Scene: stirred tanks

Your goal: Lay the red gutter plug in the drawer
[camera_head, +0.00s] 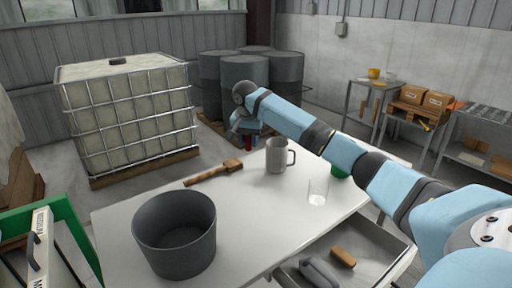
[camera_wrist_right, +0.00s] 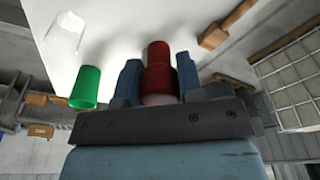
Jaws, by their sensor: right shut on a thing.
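The red gutter plug (camera_wrist_right: 158,72) stands between the two blue fingers of my right gripper (camera_wrist_right: 158,82) in the right wrist view, and the gripper is shut on it. In the head view my right gripper (camera_head: 249,138) is beyond the far edge of the white table, behind the grey mug; only a little red of the plug shows there. The drawer (camera_head: 376,252) is open at the table's front right. It holds a grey object (camera_head: 318,272) and a brown block-like piece (camera_head: 343,257). My left gripper is not in view.
On the table (camera_head: 240,215) are a dark bucket (camera_head: 175,235), a wooden mallet (camera_head: 213,173), a grey mug (camera_head: 277,156), a clear glass (camera_head: 317,191) and a green cup (camera_wrist_right: 85,87), which my arm partly hides in the head view. A caged tank (camera_head: 128,112) and drums (camera_head: 244,85) stand behind.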

